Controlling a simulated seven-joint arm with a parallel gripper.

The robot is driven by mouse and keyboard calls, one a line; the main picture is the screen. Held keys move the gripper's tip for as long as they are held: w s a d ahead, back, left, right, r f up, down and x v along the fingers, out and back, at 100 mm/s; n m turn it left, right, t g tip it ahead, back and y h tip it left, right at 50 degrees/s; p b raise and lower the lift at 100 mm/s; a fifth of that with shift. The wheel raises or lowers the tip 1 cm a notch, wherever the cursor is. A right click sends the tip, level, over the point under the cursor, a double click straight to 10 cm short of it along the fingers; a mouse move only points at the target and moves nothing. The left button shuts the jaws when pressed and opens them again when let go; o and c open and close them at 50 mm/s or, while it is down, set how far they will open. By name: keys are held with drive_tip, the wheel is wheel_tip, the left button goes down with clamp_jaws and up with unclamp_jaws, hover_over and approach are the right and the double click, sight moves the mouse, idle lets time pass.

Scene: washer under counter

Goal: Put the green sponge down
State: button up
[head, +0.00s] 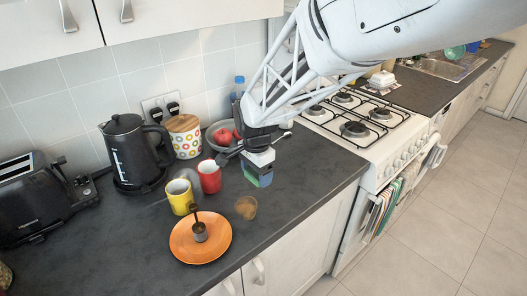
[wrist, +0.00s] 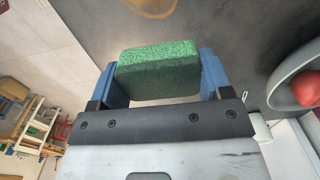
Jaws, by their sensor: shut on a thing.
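The green sponge (wrist: 158,68) is held between the two blue fingers of my gripper (wrist: 158,82) in the wrist view. The sponge appears to be above the counter, though the exact height is hard to tell.
A bowl (head: 221,135) with red fruit stands behind. A gas stove (head: 365,125) is right. Counter between gripper and stove is clear.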

drive_tip(key=shift+s+d, duration=0.1)
idle(0.5)
drive_tip(key=s+d+f, duration=0.2)
drive_tip(key=s+d, duration=0.7)
drive_tip(key=s, duration=0.4)
drive_tip(key=shift+s+d+f, duration=0.3)
drive_tip(key=shift+d+f, duration=0.05)
drive_tip(key=shift+f, duration=0.05)
drive_tip(key=shift+w, duration=0.1)
hover_over(272, 195)
drive_tip(key=shift+f, duration=0.7)
drive_tip(key=shift+f, duration=0.1)
drive_tip(key=shift+f, duration=1.7)
drive_tip(key=shift+f, duration=0.1)
